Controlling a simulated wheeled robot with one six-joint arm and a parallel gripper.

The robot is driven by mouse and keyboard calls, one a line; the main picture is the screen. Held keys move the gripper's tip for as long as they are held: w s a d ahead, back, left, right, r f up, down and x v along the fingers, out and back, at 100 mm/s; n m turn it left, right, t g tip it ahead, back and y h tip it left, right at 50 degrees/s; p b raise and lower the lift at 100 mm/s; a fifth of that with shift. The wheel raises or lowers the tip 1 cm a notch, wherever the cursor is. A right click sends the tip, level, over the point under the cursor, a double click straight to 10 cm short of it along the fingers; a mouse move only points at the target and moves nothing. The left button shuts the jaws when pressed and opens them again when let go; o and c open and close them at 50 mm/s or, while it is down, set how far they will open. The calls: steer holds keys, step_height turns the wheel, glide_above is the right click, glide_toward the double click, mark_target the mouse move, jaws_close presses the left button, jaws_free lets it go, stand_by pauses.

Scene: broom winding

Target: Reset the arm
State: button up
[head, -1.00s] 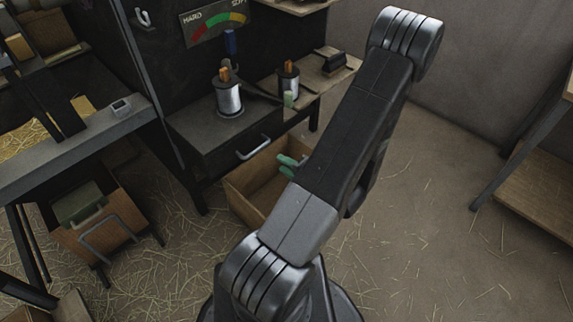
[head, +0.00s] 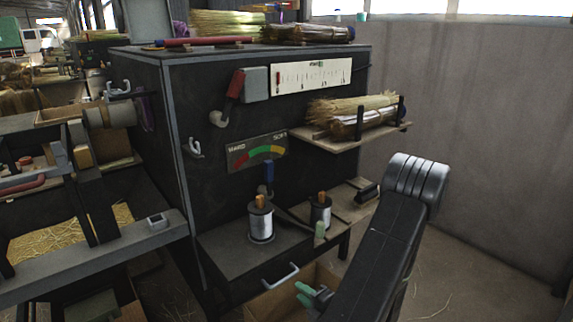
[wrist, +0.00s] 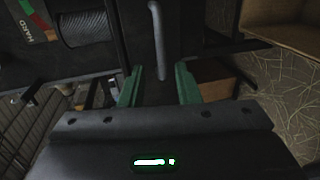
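My gripper (head: 310,294) shows its green fingers low in the head view, partly hidden behind my dark arm. It is just right of the metal drawer handle (head: 280,276) and in front of the cabinet. In the wrist view my gripper (wrist: 158,80) has its two green fingers wide apart with nothing held between them. The drawer handle (wrist: 157,40) shows beyond the gap between the fingertips; I cannot tell how far off it is.
Two wire spools (head: 261,222) (head: 320,213) stand on the cabinet's ledge. A cardboard box (head: 285,299) is below the drawer. A shelf (head: 352,139) holds straw bundles, and a hard-soft gauge (head: 257,152) is on the panel. Open floor lies to the right.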

mark_target(285, 281)
steer(key=b+x, duration=0.1)
steer(key=x, duration=0.8)
steer(key=shift+w+a+f+b, duration=0.1)
steer(key=shift+w+a+b, duration=0.1)
steer(key=shift+b, duration=0.1)
steer(key=p+v, duration=0.3)
steer(key=v, duration=1)
steer(key=b+x, duration=0.3)
steer(key=x, duration=1)
steer(key=shift+w+a+f, duration=0.1)
steer(key=shift+a, duration=0.05)
steer(key=f+p+v, duration=0.1)
steer(key=p+v, duration=0.1)
steer(key=v, duration=1.7)
steer(key=w+d+n, duration=0.1)
steer(key=n, duration=0.1)
steer(key=w+d+n, duration=0.1)
steer(key=n, duration=0.1)
steer(key=w+d+r+n, duration=0.1)
steer(key=n, duration=0.2)
steer(key=shift+d+t, duration=0.1)
steer(key=shift+t, duration=0.3)
